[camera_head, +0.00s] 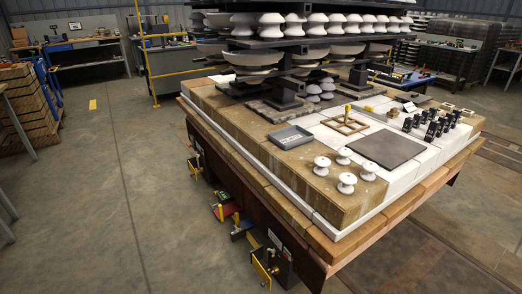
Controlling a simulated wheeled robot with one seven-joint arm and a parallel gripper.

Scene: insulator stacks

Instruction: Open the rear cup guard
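A kiln-car-like platform (285,195) stands in the middle, with small dark mechanisms along its lower left side. The nearest, a dark box (280,262), has a yellow plate (261,272) hanging beside it. Farther along are a blue piece (241,234) and a red piece (224,211) with yellow parts. The farthest set has a yellow-edged piece (194,166). I cannot tell which of these is the rear cup guard, or whether it is open. My gripper is not in view.
White insulators (345,183), a grey tray (290,137), a dark plate (387,149) and black clamps (432,130) sit on the platform. Loaded racks (290,43) rise at its back. A yellow rail (152,70) stands behind.

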